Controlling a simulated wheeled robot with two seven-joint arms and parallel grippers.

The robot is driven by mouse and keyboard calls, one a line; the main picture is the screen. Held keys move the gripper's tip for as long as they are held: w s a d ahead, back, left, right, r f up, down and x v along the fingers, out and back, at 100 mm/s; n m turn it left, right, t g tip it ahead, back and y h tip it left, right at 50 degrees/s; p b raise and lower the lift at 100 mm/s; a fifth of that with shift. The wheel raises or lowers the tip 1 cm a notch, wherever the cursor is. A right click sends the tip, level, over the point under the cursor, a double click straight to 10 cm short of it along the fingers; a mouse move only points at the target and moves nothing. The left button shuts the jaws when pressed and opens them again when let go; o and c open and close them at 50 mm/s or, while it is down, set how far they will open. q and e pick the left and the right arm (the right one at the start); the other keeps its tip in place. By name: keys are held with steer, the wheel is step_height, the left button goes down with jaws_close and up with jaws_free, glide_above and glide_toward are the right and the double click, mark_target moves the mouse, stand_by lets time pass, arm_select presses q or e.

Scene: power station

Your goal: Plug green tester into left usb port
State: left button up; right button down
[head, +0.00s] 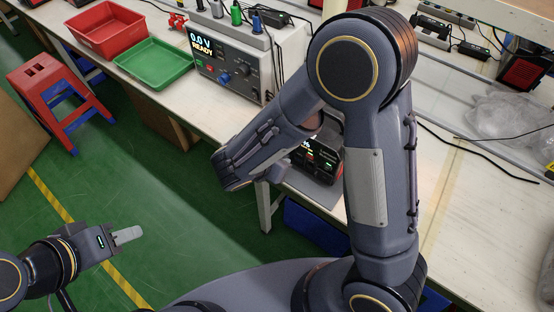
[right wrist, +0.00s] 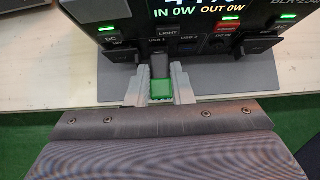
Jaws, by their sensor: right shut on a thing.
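The power station (head: 322,160) is a dark box with a lit screen on the workbench, partly hidden by my right arm in the head view. In the right wrist view its front panel (right wrist: 206,28) shows labels for DC, light, USB 1 and USB 2. My right gripper (right wrist: 160,92) is shut on the green tester (right wrist: 161,89), its fingers on both sides. The tester's dark end points at the panel under the USB 1 label; I cannot tell whether it is inserted. My left gripper (head: 128,236) is away from the bench, over the floor, empty; its finger gap is not clear.
A grey bench unit (head: 232,65) reading READY, with several coloured pieces on top, stands left of the power station. A green tray (head: 153,62) and a red bin (head: 106,32) are farther left. A red and blue stool (head: 55,90) stands on the floor. A plastic bag (head: 500,112) lies right.

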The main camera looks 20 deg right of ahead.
steer(key=shift+w+d, duration=0.15)
stand_by(0.6)
steer(key=c, duration=1.2)
jaws_free()
steer(key=shift+r, duration=0.15)
steer(key=shift+a+r, duration=0.3)
steer(key=shift+a, duration=0.05)
steer(key=v, duration=0.7)
steer(key=shift+s+d+f+p, duration=0.1)
steer(key=shift+s+d+p, duration=0.1)
steer(key=shift+s+p, duration=0.1)
